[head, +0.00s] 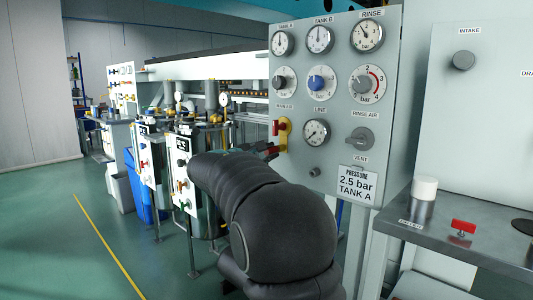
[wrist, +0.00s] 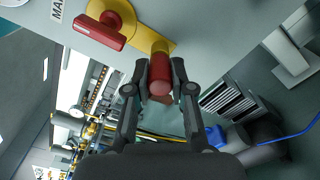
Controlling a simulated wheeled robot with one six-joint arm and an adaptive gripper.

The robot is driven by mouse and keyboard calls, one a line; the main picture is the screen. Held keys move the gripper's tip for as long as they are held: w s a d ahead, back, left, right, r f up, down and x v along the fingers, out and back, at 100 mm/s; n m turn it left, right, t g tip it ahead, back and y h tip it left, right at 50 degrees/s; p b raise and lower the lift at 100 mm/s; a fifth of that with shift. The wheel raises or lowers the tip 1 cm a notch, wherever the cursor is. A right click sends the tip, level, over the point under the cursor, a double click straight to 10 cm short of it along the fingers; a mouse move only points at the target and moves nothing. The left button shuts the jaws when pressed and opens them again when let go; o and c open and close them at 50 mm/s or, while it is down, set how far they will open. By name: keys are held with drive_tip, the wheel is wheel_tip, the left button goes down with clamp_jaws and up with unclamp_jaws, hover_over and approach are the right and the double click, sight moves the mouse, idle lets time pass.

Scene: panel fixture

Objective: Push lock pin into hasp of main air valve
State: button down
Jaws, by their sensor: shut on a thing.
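The main air valve is a red handle (head: 277,128) on a yellow plate (head: 285,136) at the panel's left edge. In the wrist view the red handle (wrist: 98,32) lies upper left, and the yellow plate (wrist: 130,22) runs down to the hasp (wrist: 160,47). My gripper (wrist: 160,77) is shut on the red lock pin (wrist: 159,74), one finger on each side. The pin's red end faces the camera and its far end is at the hasp; how deep it sits is hidden. In the head view my gripper (head: 268,151) is beside the plate's lower part, mostly behind my arm.
The grey panel (head: 328,85) carries several gauges and knobs, with a line gauge (head: 316,132) just right of the valve. A shelf (head: 470,240) at right holds a white-topped cylinder (head: 424,189) and a red-handled item (head: 463,227). Tanks and pipes stand behind, at left.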

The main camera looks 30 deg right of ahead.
drive_tip(key=shift+w+d, duration=0.1)
drive_tip(key=shift+d, duration=0.25)
drive_tip(key=c, duration=0.9)
unclamp_jaws()
drive_tip(key=v, duration=1.2)
drive_tip(key=shift+r, duration=0.1)
